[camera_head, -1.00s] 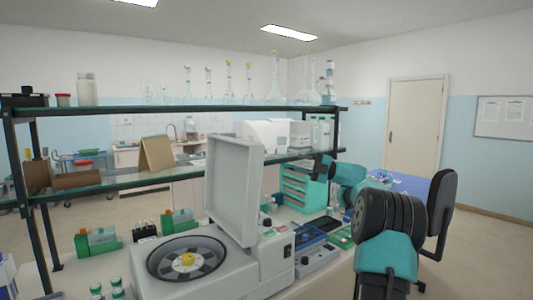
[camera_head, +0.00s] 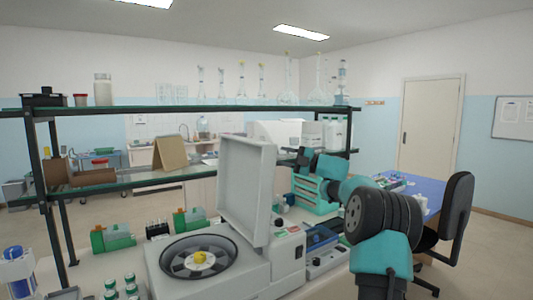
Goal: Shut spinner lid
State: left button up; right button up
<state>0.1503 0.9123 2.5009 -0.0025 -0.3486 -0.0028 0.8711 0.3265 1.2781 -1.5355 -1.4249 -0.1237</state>
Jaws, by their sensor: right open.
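The spinner (camera_head: 165,283) is a pale grey machine on the bench at the lower middle. Its lid (camera_head: 246,192) stands open, nearly upright, at the right side of the bowl. The round dark rotor (camera_head: 199,257) with a yellow hub is uncovered. My right gripper (camera_head: 300,156) is small and dark in this view, to the right of the lid's upper part. It is open and looks apart from the lid, though its depth is hard to judge. My left gripper is out of view.
A glass shelf (camera_head: 150,181) with a dark frame runs behind the spinner. Green-and-white boxes (camera_head: 112,238) and green-capped bottles (camera_head: 130,284) stand left of it. A teal drawer unit (camera_head: 312,195) stands behind to the right. A black chair (camera_head: 457,215) is at the far right.

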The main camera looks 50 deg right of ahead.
jog(key=x, duration=0.7)
jog(key=shift+c, duration=0.2)
grip_shut()
